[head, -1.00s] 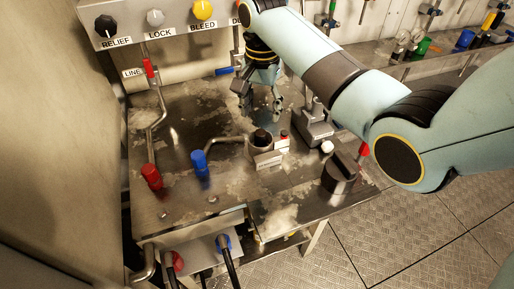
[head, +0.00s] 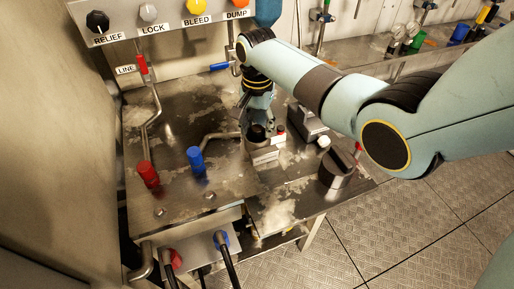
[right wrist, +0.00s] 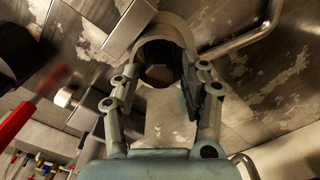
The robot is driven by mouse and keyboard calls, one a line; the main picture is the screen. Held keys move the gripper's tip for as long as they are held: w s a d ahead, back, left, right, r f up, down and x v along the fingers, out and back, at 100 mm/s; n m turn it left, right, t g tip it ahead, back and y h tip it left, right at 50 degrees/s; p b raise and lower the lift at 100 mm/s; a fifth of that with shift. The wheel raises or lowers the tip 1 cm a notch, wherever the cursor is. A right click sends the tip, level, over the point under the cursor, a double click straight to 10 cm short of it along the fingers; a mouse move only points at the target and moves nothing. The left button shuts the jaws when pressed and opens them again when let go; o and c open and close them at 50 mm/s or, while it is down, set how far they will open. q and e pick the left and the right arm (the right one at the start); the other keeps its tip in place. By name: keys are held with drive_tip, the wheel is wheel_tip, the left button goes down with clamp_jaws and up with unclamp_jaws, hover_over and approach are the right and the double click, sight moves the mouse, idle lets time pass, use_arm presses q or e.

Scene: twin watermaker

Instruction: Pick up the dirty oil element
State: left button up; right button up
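A dark, round-topped piece (head: 257,132), which looks like the dirty oil element, sits in a metal cup-shaped housing (head: 263,155) at the middle of the worn metal bench. In the right wrist view a dark brown end (right wrist: 159,74) shows inside the housing's round opening, partly in shadow. My right gripper (head: 258,116) is just above and behind the housing in the head view. In the right wrist view its two fingers (right wrist: 162,82) are spread on either side of the opening, with nothing between them. I cannot tell whether they touch the rim. My left gripper is out of view.
A red-topped valve (head: 148,174) and a blue one (head: 196,159) stand left of the housing. A bent pipe (head: 221,137) runs close by. A labelled knob panel (head: 165,22) is behind.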

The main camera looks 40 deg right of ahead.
drive_tip(key=c, duration=0.8)
wheel_tip(320, 180, up, 18)
drive_tip(key=shift+p, duration=0.45)
